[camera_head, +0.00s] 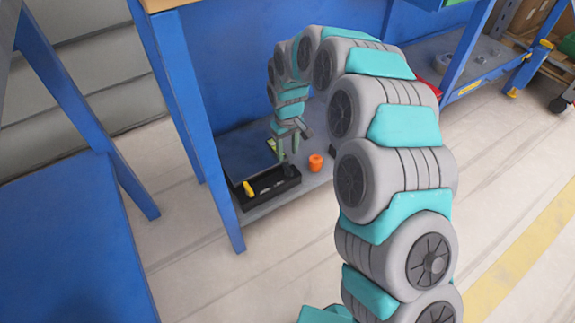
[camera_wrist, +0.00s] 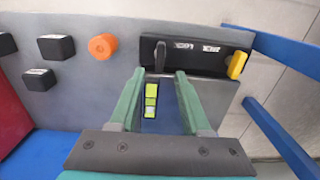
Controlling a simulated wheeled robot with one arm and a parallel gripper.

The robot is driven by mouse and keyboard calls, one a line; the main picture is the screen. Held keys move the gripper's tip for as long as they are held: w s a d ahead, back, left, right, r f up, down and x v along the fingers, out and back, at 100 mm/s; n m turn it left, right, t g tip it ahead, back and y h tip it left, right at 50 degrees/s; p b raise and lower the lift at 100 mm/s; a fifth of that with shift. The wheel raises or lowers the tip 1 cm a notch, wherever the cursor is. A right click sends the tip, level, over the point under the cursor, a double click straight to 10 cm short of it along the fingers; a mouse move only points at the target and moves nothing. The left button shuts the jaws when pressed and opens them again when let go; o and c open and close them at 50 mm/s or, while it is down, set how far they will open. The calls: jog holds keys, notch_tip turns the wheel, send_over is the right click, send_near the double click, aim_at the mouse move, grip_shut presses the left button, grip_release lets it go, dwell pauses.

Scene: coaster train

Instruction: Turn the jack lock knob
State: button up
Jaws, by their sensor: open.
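A black open box or housing (camera_wrist: 205,66) lies on the grey shelf and carries two white labels. A dark upright knob or lever (camera_wrist: 159,56) stands at its left end and a yellow handle-like piece (camera_wrist: 237,65) at its right end. I cannot tell for sure which is the jack lock knob. My gripper (camera_wrist: 160,72) is open, its two green fingers pointing at the box, with the dark knob just beyond and between the tips. Contact cannot be told. In the head view the gripper (camera_head: 287,157) is by the right end of the box (camera_head: 268,193), partly hidden.
An orange cylinder (camera_wrist: 102,46) stands beside the box, with several black blocks (camera_wrist: 56,47) farther left. Blue table legs (camera_head: 190,110) and a blue back panel (camera_head: 235,60) enclose the low shelf.

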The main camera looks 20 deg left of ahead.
aim_at(287, 167)
notch_tip(287, 167, down, 7)
jog(key=shift+f, duration=0.1)
dwell(0.3)
jog(key=shift+c, duration=0.4)
grip_shut()
